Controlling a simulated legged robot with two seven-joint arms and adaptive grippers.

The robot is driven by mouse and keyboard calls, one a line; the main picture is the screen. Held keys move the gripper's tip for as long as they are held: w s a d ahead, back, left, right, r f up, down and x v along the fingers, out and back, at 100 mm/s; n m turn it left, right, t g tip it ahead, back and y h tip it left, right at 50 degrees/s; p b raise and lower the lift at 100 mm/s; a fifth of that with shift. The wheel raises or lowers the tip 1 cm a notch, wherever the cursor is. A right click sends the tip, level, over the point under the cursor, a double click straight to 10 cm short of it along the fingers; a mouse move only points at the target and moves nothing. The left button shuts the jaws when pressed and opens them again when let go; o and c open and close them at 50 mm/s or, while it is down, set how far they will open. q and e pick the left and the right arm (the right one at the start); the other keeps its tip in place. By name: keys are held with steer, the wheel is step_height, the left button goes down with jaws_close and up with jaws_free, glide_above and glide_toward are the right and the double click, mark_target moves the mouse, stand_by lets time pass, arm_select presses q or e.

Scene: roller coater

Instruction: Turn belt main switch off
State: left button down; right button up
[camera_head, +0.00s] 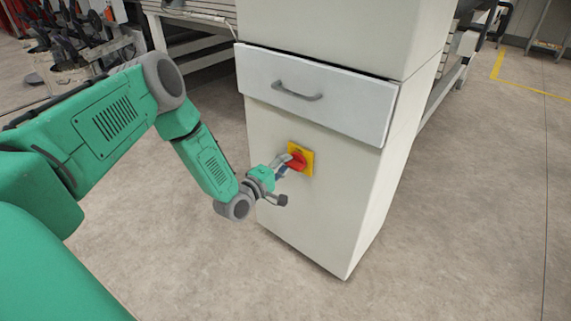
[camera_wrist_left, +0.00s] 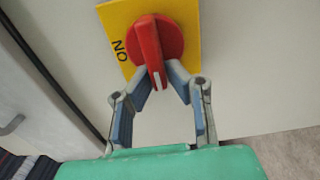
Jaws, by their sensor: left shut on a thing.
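The belt main switch is a red rotary knob (camera_head: 298,161) on a yellow plate (camera_head: 307,154), on the front of a white cabinet below its drawer. In the left wrist view the red knob (camera_wrist_left: 156,45) shows large, with its handle pointing down in the picture. My left gripper (camera_head: 287,163) reaches the knob from the left. In the wrist view its two fingers (camera_wrist_left: 160,80) are shut on the knob's handle, one on each side. My right gripper is not in view.
The white cabinet (camera_head: 315,200) stands on an open concrete floor. A drawer (camera_head: 320,95) with a grey handle (camera_head: 297,92) is just above the switch. Metal conveyor framing (camera_head: 195,40) stands behind. The floor right of the cabinet is clear.

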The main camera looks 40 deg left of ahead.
arm_select(q)
steer(key=shift+s+d+f, duration=0.1)
steer(key=shift+s+f, duration=0.2)
steer(key=shift+f, duration=0.15)
steer(key=c, duration=1.6)
jaws_free()
steer(key=shift+w+r, duration=0.15)
steer(key=s, duration=0.8)
steer(key=s+a, duration=0.1)
steer(key=s, duration=0.3)
steer(key=shift+a, duration=0.1)
